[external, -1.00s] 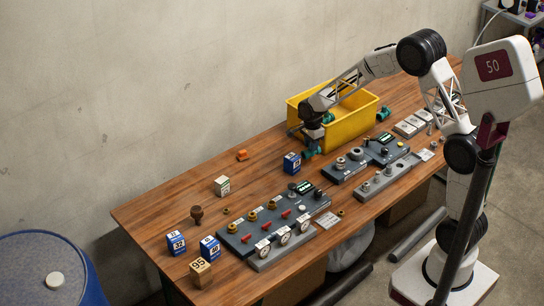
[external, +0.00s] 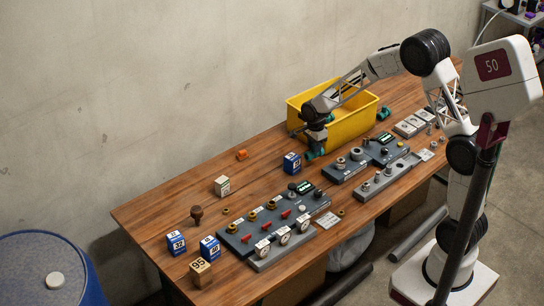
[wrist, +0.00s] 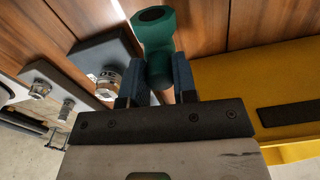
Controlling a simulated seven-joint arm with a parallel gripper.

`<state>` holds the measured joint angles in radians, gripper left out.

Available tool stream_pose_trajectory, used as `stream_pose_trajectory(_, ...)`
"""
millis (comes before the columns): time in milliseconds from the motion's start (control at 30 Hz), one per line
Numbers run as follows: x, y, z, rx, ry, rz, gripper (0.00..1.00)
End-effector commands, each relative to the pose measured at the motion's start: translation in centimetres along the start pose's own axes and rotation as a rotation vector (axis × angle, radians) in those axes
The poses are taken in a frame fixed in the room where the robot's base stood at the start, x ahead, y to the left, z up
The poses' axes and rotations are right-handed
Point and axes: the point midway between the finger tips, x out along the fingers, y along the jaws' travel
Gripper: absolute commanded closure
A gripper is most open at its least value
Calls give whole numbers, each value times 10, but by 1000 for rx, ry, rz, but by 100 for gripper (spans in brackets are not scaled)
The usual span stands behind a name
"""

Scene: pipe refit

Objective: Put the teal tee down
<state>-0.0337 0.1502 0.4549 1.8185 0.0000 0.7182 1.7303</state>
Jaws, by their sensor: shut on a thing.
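The teal tee (wrist: 153,30) sits between the two fingers of my gripper (wrist: 155,82) in the wrist view, its open round end facing out past the fingertips. In the external view the tee (external: 311,155) shows under my gripper (external: 317,148), low over the wooden table, in front of the yellow bin's near left corner. My gripper is shut on the tee. I cannot tell whether the tee touches the table. Part of it is hidden by the fingers.
The yellow bin (external: 350,128) stands right behind my gripper. A blue block (external: 292,162) is close on the left, and a grey fixture board (external: 345,173) on the right. Another teal fitting (external: 384,113) lies right of the bin. Bare table (external: 265,180) shows further left.

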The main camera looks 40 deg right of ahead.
Motion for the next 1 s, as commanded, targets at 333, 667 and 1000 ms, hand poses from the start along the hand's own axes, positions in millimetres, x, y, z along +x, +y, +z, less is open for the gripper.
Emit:
stream_pose_trajectory(333, -36, 0, 0, 0, 0, -3, 98)
stream_pose_trajectory(667, -119, 0, 0, 0, -1, -3, 98)
stream_pose_trajectory(1000, -167, -8, -11, -4, 0, 0, 98)
